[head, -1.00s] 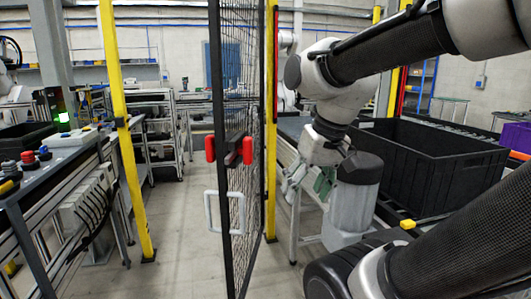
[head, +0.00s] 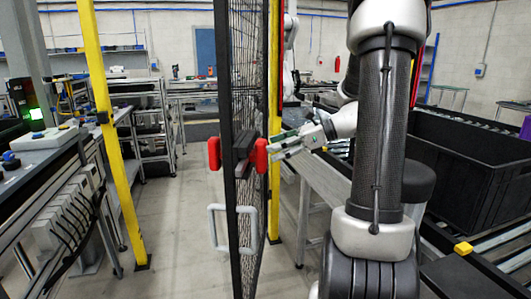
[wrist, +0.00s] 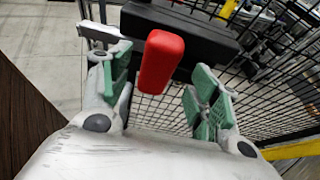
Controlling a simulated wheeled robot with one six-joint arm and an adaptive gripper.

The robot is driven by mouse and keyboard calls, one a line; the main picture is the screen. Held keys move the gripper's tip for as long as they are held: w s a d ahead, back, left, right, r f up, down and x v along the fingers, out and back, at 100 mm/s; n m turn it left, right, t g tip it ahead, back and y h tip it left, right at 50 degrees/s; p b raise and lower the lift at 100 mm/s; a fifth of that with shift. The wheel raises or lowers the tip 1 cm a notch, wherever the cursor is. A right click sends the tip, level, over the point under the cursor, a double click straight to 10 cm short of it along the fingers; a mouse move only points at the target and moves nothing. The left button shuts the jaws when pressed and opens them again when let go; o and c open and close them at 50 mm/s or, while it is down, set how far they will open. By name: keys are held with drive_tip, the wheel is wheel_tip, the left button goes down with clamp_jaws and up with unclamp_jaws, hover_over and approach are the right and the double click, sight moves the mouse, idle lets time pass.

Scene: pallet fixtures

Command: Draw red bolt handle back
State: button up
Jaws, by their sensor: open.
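The red bolt handle (head: 261,157) sticks out on the right side of the black bolt block (head: 243,145) on the mesh gate. A second red grip (head: 214,153) shows on the gate's left side. My gripper (head: 280,148) is just right of the right-hand handle, its fingers pointing left toward it. In the wrist view the red handle (wrist: 161,62) stands between the two open green-padded fingers, with a visible gap to each. The black block (wrist: 182,32) lies behind it. Whether the palm touches the handle cannot be told.
The mesh gate (head: 228,95) stands edge-on, with a pale pull handle (head: 212,228) below the bolt. Yellow posts (head: 107,120) flank it. A black crate (head: 475,160) stands on the right, a workbench (head: 50,160) on the left. Floor left of the gate is clear.

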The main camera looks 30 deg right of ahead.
sight(265, 152)
drive_tip(key=x, duration=0.4)
drive_tip(key=shift+a, duration=0.1)
